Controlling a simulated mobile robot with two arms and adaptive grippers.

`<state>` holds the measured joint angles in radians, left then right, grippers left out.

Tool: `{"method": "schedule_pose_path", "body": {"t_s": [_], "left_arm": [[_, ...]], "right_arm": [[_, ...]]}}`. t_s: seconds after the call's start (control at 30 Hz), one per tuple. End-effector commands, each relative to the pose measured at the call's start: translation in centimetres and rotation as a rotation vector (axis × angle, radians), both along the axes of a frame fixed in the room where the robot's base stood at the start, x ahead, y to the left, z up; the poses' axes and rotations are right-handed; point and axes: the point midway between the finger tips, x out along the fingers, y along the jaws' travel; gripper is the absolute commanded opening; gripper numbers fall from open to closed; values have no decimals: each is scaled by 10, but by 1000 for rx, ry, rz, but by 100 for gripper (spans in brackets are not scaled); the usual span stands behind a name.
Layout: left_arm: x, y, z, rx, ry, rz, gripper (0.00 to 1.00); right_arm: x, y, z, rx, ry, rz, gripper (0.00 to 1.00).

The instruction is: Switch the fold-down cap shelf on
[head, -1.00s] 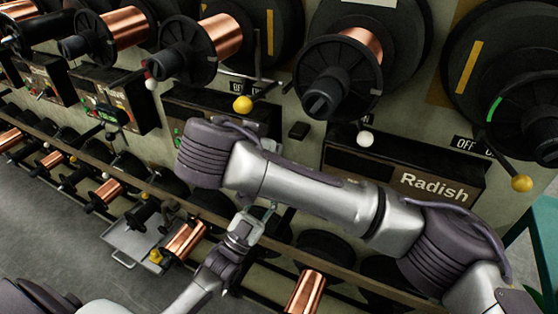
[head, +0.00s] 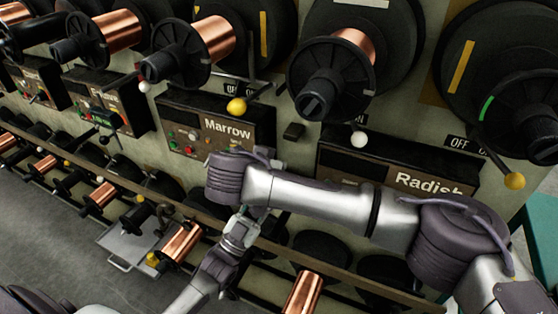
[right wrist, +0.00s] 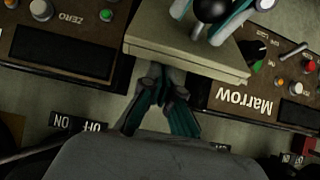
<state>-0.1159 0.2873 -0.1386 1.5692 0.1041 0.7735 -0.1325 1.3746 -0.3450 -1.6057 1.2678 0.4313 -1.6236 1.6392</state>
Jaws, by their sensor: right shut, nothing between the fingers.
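No part is labelled as the cap shelf. A grey metal tray with a handle (head: 122,246) sticks out at lower left in the head view; I cannot tell if it is that shelf. Yellow-ball (head: 237,106) and white-ball (head: 359,140) levers hang near OFF/ON labels. In the right wrist view my right gripper (right wrist: 160,76) is shut and empty, its tips close under a beige slab (right wrist: 185,50); contact is unclear. Beyond the slab are a black ball (right wrist: 210,8) and teal-white pieces I cannot identify.
The Marrow panel (head: 214,129) and Radish panel (head: 395,168) flank a small dark block (head: 294,131). Large spools project above them. A rail (head: 190,210) and copper spools (head: 303,292) lie below. Floor at lower left is clear.

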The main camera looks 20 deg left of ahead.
Motion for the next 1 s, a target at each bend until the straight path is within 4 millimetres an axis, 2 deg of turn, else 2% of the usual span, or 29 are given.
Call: {"method": "schedule_pose_path", "body": {"t_s": [0.23, 0.57, 0.9, 0.93, 1.0], "left_arm": [[0, 0, 0, 0, 1, 0, 0], [1, 0, 1, -1, -1, 1, 0], [2, 2, 6, -3, -11, 3, 0], [2, 2, 6, -4, -12, 4, 36], [2, 2, 7, -4, -13, 3, 47]], "right_arm": [[-1, 1, -1, 0, 2, 1, 0], [-19, 3, -14, 0, 12, 6, 0], [-21, 2, -14, -4, 11, 6, 0], [-21, 2, -14, -5, 11, 6, 0], [-21, 2, -15, -5, 11, 6, 0]]}}
